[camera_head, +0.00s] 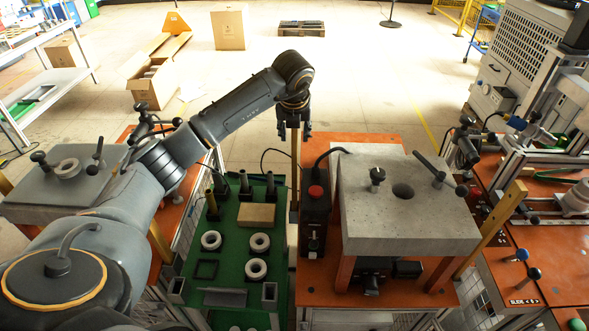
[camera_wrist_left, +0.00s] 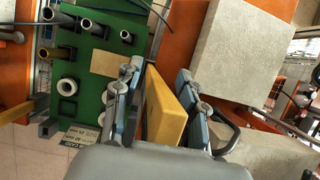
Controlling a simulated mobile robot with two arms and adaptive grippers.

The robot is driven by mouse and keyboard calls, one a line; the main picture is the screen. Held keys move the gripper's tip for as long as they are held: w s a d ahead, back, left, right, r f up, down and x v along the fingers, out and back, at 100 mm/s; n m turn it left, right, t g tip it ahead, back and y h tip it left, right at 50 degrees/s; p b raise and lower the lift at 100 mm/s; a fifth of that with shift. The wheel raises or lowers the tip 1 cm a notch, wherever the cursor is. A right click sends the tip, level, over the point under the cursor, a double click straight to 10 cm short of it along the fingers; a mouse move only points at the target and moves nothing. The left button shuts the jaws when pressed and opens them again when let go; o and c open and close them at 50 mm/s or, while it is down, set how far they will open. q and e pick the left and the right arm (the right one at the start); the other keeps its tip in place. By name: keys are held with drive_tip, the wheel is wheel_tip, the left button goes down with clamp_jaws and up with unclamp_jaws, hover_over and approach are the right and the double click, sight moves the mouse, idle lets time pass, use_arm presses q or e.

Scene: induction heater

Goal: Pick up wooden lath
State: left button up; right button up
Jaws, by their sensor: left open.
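A wooden lath (camera_head: 295,165) stands upright between the green board and the orange table with the grey slab. My left gripper (camera_head: 293,128) is over its top end, pointing down. In the left wrist view the yellowish lath (camera_wrist_left: 163,110) lies between the two open fingers of the left gripper (camera_wrist_left: 155,85), with gaps visible beside it. Whether a finger touches it cannot be told. Another lath-like wooden piece (camera_head: 505,205) leans at the right of the grey slab. My right gripper is not in view.
The green board (camera_head: 225,270) holds white rings, dark cylinders and a wooden block (camera_head: 257,215). A black box with a red button (camera_head: 315,195) stands close right of the lath. The grey slab (camera_head: 425,225) with handles is further right. Open floor lies behind.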

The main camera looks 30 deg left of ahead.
use_arm(q)
drive_tip(key=shift+c, duration=1)
drive_tip(key=shift+d, duration=0.1)
drive_tip(key=c, duration=0.7)
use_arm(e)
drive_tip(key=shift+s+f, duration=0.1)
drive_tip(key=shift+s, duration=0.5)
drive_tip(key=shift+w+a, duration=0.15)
